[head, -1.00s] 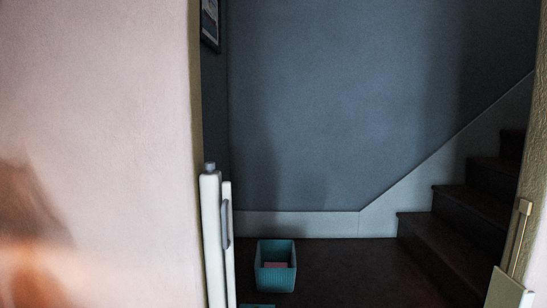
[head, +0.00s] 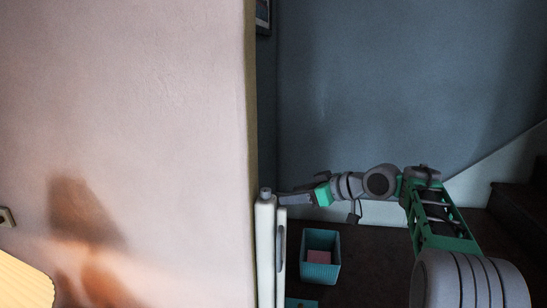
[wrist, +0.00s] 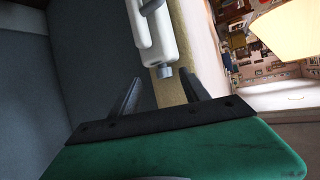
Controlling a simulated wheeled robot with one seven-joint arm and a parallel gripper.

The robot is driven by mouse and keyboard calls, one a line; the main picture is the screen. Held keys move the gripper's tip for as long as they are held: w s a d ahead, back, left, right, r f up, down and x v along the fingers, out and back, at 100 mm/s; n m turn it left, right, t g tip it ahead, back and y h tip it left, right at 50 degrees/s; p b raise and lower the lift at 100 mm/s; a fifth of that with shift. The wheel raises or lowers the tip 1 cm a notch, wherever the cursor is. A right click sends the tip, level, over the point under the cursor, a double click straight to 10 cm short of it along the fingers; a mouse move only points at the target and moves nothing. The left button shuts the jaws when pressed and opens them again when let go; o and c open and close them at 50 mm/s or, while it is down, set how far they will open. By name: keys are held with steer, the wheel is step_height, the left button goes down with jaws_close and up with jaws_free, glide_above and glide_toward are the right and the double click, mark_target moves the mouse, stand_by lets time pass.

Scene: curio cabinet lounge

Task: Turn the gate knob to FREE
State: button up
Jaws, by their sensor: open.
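The gate knob (head: 265,193) is a small grey cap on top of the white gate (head: 265,245), which stands by the wall edge of the doorway. My gripper (head: 283,198) reaches in from the right in the head view, its end close beside the knob. In the wrist view, the knob (wrist: 163,71) lies just beyond and between the two dark fingertips of my gripper (wrist: 163,80), which is open and empty. Whether a finger touches the knob cannot be told. No FREE marking is legible.
A pale wall (head: 140,120) fills the left side. A teal bin (head: 320,273) stands on the dark floor beneath my arm. Stairs (head: 515,210) rise at the right. A lit room with framed pictures (wrist: 238,14) shows in the wrist view.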

mark_target(270, 191)
steer(key=shift+n+y, duration=0.4)
steer(key=x, duration=0.2)
steer(key=r+p+x, duration=0.1)
steer(key=x, duration=0.4)
steer(key=shift+w+a+r, duration=0.2)
steer(key=shift+w+a, duration=0.05)
steer(key=shift+a, duration=0.15)
steer(key=shift+c, duration=0.4)
jaws_close()
